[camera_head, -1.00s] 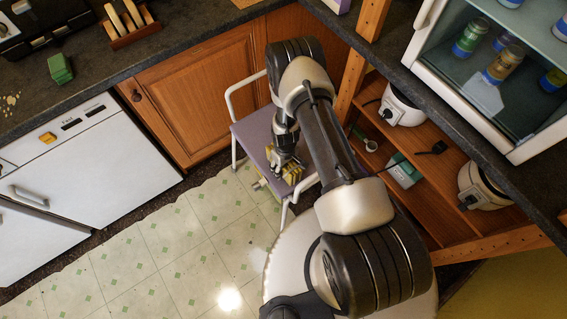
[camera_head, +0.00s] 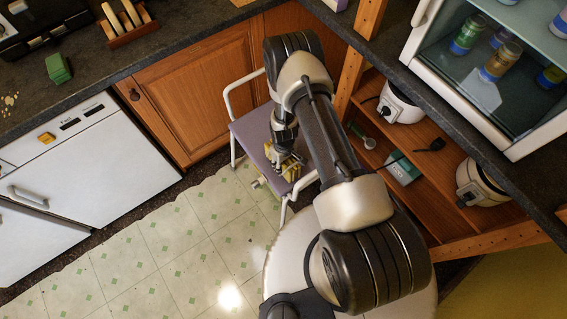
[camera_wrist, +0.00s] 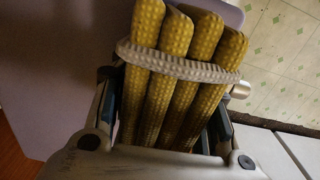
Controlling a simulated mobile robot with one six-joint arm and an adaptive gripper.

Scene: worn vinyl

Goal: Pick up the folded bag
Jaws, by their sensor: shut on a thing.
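The folded bag (camera_wrist: 190,55) is yellow and textured, with several thick folds side by side and a pale band around them. My gripper (camera_wrist: 165,120) is shut on it, with one finger on each side of the folds. In the head view the bag (camera_head: 292,173) is a small yellow patch at my gripper (camera_head: 284,163), over the purple seat of a stool (camera_head: 247,130). The seat also shows behind the bag in the wrist view (camera_wrist: 50,60). I cannot tell whether the bag touches the seat. My gripper partly hides its lower end.
The stool has white tube legs and stands by a wooden cabinet door (camera_head: 195,90). An open wooden shelf (camera_head: 440,180) with pots stands close on the right of my arm. A white appliance (camera_head: 90,150) is at left. The tiled floor (camera_head: 160,250) in front is clear.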

